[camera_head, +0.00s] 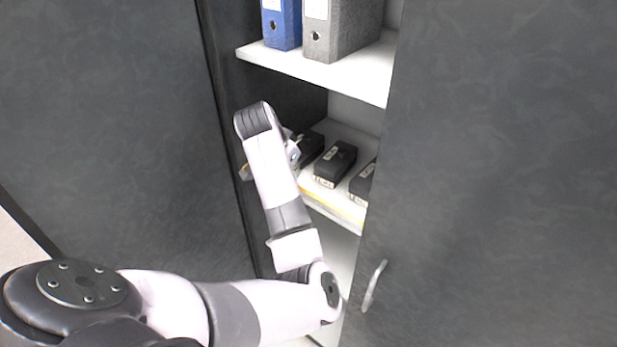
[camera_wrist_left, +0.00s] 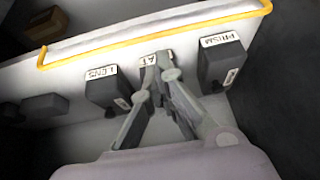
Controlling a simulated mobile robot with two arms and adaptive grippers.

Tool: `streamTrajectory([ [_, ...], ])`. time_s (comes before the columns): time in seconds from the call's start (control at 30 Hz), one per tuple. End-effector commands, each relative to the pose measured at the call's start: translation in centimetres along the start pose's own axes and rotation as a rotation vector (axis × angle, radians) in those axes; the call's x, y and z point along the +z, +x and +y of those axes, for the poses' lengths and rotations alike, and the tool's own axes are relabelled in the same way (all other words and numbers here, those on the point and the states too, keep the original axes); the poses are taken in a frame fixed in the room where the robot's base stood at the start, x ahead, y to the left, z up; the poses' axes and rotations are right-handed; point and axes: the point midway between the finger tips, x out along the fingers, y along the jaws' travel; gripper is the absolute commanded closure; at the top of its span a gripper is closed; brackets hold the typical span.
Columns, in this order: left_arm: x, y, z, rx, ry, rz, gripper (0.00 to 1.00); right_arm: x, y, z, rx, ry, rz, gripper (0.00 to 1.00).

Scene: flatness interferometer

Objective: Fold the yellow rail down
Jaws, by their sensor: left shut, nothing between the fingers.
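The yellow rail (camera_head: 335,208) runs along the front edge of the middle shelf in the open cabinet. My arm hides its left part in the head view. In the wrist view the rail (camera_wrist_left: 150,41) is a long thin bar with bent ends, crossing the upper part of the picture. My left gripper (camera_wrist_left: 158,72) is shut and empty, its fingertips over the shelf near the middle black box and apart from the rail in the picture. In the head view the gripper (camera_head: 291,150) is mostly hidden behind my wrist. My right gripper is not in view.
Several black labelled boxes (camera_head: 336,163) stand on the middle shelf (camera_head: 345,222). Binders (camera_head: 343,28) stand on the upper shelf (camera_head: 330,72). Dark cabinet doors stand left (camera_head: 110,110) and right (camera_head: 500,150) of the opening; the right one has a metal handle (camera_head: 374,286).

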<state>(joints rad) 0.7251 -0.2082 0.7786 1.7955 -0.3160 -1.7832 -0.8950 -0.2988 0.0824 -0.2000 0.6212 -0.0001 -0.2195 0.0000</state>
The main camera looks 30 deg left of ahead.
Motion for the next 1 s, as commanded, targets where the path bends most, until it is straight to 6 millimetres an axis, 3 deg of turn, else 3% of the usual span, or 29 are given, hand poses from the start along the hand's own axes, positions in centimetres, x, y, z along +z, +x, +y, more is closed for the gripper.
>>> streamTrajectory([
  [0.17,-1.2,-1.5,0.4,0.052,-0.001,0.024,1.00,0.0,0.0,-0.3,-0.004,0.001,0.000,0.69],
  [0.57,-1.2,-1.3,0.5,0.056,0.000,0.023,1.00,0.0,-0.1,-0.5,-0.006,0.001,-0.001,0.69],
  [0.73,-1.3,0.5,0.6,0.058,0.000,0.021,1.00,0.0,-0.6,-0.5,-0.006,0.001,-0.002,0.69],
  [1.0,-1.4,5.5,0.9,0.058,-0.001,0.022,1.00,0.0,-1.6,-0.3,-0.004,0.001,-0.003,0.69],
])
